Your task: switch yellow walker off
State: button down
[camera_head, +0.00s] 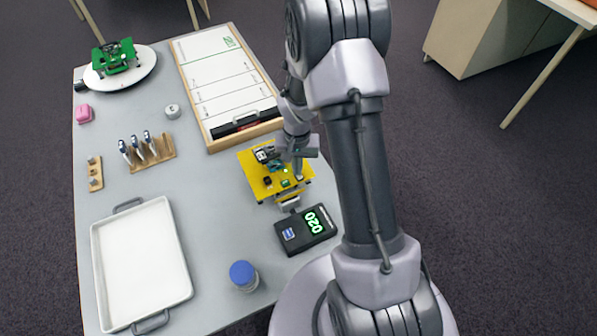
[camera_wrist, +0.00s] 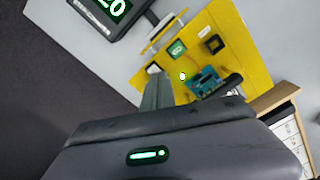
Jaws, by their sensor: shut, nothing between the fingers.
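The yellow walker (camera_head: 251,175) stands on the grey table near its right edge, with small electronic parts on its flat top. It also fills the upper right of the wrist view (camera_wrist: 232,45). A small light (camera_wrist: 182,76) on it glows green-white. A teal circuit board (camera_wrist: 206,82) and a small green-screened part (camera_wrist: 177,49) sit on the same top. My gripper (camera_head: 298,172) is shut and empty, pointing down at the right side of the walker's top. In the wrist view its fingers (camera_wrist: 156,84) hide part of the near edge. I cannot tell whether they touch it.
A black display box (camera_head: 290,246) reading 020 lies just in front of the walker. A blue-capped jar (camera_head: 243,275) and a white tray (camera_head: 98,262) are nearer. A wood-framed whiteboard (camera_head: 209,135) lies behind. A green walker (camera_head: 115,57) stands on a round plate far left.

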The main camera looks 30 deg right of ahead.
jog(key=shift+f, duration=0.9)
notch_tip(320, 180, up, 8)
jog(key=p, duration=0.5)
jog(key=shift+f, duration=0.2)
jog(key=shift+f, duration=0.1)
